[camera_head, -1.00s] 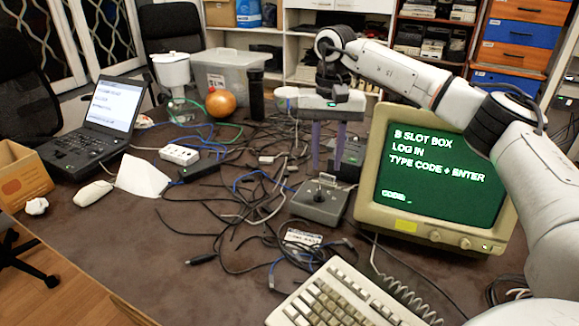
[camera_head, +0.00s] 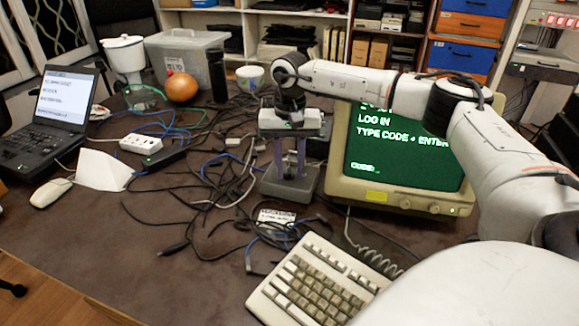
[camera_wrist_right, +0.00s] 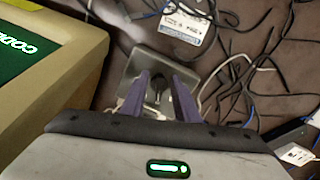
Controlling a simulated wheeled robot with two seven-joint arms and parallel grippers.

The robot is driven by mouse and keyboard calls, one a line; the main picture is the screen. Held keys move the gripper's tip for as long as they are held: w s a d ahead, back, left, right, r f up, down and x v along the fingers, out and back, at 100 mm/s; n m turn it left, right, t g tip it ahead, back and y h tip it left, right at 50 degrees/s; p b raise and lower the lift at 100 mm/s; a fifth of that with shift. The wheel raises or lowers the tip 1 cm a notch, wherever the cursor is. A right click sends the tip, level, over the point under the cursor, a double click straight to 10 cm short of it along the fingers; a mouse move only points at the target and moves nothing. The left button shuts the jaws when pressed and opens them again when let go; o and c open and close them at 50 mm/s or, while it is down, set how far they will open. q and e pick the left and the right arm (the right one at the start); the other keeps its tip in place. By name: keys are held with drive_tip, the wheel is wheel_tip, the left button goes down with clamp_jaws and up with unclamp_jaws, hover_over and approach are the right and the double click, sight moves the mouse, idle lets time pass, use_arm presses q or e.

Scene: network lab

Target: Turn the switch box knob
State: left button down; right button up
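The switch box (camera_head: 306,184) is a grey metal box on the dark table, just left of the old monitor. My right gripper (camera_head: 290,172) points down over it, with its two purple fingers apart. In the right wrist view, the box's metal top (camera_wrist_right: 140,62) lies beneath the fingertips. The dark knob (camera_wrist_right: 157,88) shows between the open fingers of the right gripper (camera_wrist_right: 159,78), with no clear contact. In the head view the fingers and gripper body mostly hide the knob. My left gripper is not in view.
The monitor (camera_head: 400,195) with a green screen stands close on the right. A keyboard (camera_head: 320,285) lies in front. Loose cables (camera_head: 205,190) and a white label card (camera_head: 276,217) lie around the box. A laptop (camera_head: 50,115) and an orange ball (camera_head: 181,87) are farther left.

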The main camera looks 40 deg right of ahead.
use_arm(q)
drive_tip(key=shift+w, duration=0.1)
use_arm(e)
clamp_jaws()
